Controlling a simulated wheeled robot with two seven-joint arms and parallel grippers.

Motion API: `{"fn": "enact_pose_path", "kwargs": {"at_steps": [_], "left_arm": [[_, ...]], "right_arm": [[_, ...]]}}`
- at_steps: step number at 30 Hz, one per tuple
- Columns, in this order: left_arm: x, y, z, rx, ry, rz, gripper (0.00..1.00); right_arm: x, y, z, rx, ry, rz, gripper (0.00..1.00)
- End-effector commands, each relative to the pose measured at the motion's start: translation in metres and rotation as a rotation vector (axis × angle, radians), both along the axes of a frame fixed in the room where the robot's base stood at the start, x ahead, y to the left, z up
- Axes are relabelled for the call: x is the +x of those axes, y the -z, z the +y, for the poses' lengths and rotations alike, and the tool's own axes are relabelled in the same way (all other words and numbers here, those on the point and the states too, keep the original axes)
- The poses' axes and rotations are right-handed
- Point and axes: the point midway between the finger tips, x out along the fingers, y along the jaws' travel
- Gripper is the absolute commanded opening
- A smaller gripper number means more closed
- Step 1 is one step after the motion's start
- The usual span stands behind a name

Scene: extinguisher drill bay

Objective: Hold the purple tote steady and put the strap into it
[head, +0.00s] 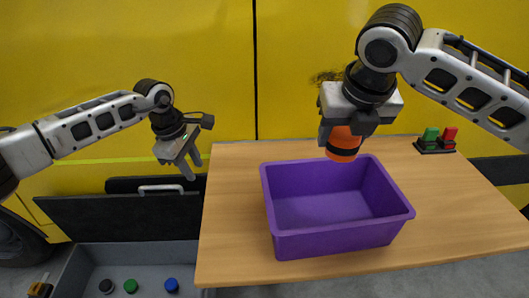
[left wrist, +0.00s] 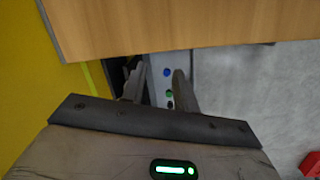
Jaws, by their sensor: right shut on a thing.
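The purple tote (head: 340,242) stands on the wooden table, and the part of its inside that I see is empty. My right gripper (head: 346,132) is shut on an orange roll with a black band (head: 343,146), which looks like the strap. It holds the roll above the tote's far side, and the roll hides part of the far rim. My left gripper (head: 191,168) is off the table's left edge, away from the tote. In the left wrist view its two fingers (left wrist: 156,90) are apart with nothing between them.
The wooden table (head: 235,240) has free room left of the tote. A small black stand with green and red blocks (head: 434,143) is at its back right. Below left is an open grey drawer (head: 80,270) with several coloured round pieces. A yellow wall (head: 215,60) stands behind.

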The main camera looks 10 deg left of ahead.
Motion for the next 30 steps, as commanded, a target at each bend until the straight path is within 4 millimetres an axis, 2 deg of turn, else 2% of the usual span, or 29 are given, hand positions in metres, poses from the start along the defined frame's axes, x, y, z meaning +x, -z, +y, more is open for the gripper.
{"fn": "enact_pose_path", "kwargs": {"at_steps": [1,3,6,9,12,16,20,30], "left_arm": [[-0.001,-0.014,-0.034,0.017,0.155,-0.006,0.3],[-0.007,-0.03,-0.07,0.05,0.361,-0.01,0.3],[-0.018,-0.052,-0.114,0.098,0.632,-0.014,0.3],[-0.031,-0.07,-0.146,0.146,0.858,-0.018,0.3],[-0.041,-0.082,-0.167,0.182,1.017,-0.018,0.3],[-0.048,-0.089,-0.18,0.207,1.125,-0.017,0.3],[-0.05,-0.08,-0.183,0.211,1.147,-0.013,0.3],[-0.049,-0.018,-0.185,0.208,1.144,-0.012,0.3]], "right_arm": [[0.0,-0.001,0.0,0.0,0.0,-0.001,0.23],[0.0,-0.001,0.0,0.0,0.0,-0.002,0.23],[0.0,-0.001,0.0,0.0,0.0,-0.002,0.23],[0.0,-0.001,0.0,0.0,0.0,-0.002,0.23],[0.0,-0.001,0.0,0.0,0.0,-0.002,0.23],[0.0,-0.001,0.0,0.0,0.0,-0.002,0.23],[0.0,-0.001,0.0,0.0,0.0,-0.002,0.23],[0.0,-0.001,0.0,0.0,0.0,-0.002,0.23]]}}
